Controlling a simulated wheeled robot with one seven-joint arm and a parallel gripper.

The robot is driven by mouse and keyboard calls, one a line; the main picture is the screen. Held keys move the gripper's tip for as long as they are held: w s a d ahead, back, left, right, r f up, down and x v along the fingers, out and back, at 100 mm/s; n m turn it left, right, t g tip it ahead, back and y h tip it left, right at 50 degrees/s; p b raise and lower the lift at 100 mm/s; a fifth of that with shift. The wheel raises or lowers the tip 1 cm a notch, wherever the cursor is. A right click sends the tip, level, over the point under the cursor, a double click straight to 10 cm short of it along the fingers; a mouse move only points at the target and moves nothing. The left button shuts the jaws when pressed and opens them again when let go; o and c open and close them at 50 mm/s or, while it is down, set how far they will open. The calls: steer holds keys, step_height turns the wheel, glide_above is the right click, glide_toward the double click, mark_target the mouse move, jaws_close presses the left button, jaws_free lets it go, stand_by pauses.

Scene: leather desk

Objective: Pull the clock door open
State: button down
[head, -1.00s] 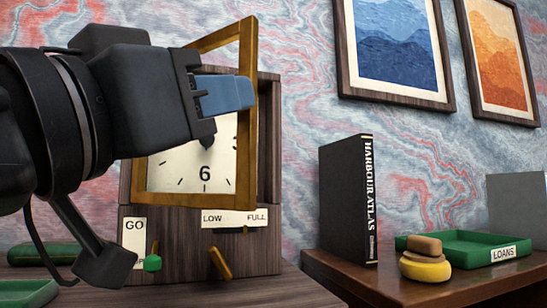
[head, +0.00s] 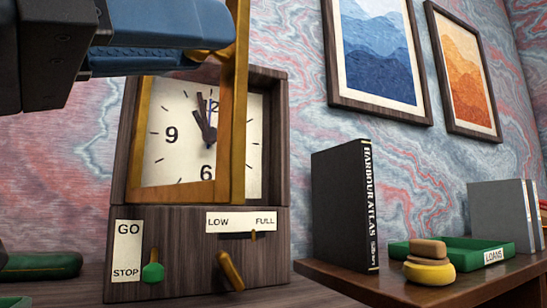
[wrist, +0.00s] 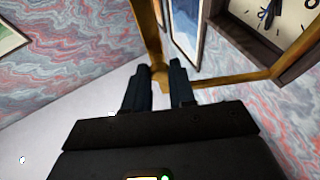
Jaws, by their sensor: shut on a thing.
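The wooden clock (head: 190,222) stands upright on the desk, with its white dial (head: 180,150) showing. Its door, a golden frame (head: 238,130), stands ajar, its right side swung out from the case. The dial shows through the frame and also to the right of it. My gripper (head: 214,40) is at the upper part of the door's free side, its blue fingers shut on it. In the wrist view my gripper (wrist: 166,80) has its fingertips at the golden frame (wrist: 228,80), which juts out from the case; the exact grip contact is partly hidden by the fingers.
A GO/STOP lever (head: 153,272) and a wooden lever (head: 230,270) are on the clock's lower front. To the right, a shelf holds a black book (head: 340,210), a yellow object (head: 428,272) and a green tray (head: 470,250). Framed pictures (head: 378,60) hang behind.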

steer(key=c, duration=1)
jaws_free()
steer(key=shift+o, duration=0.2)
steer(key=v, duration=0.7)
steer(key=shift+s+a+f, duration=0.2)
steer(key=shift+s+a, duration=0.05)
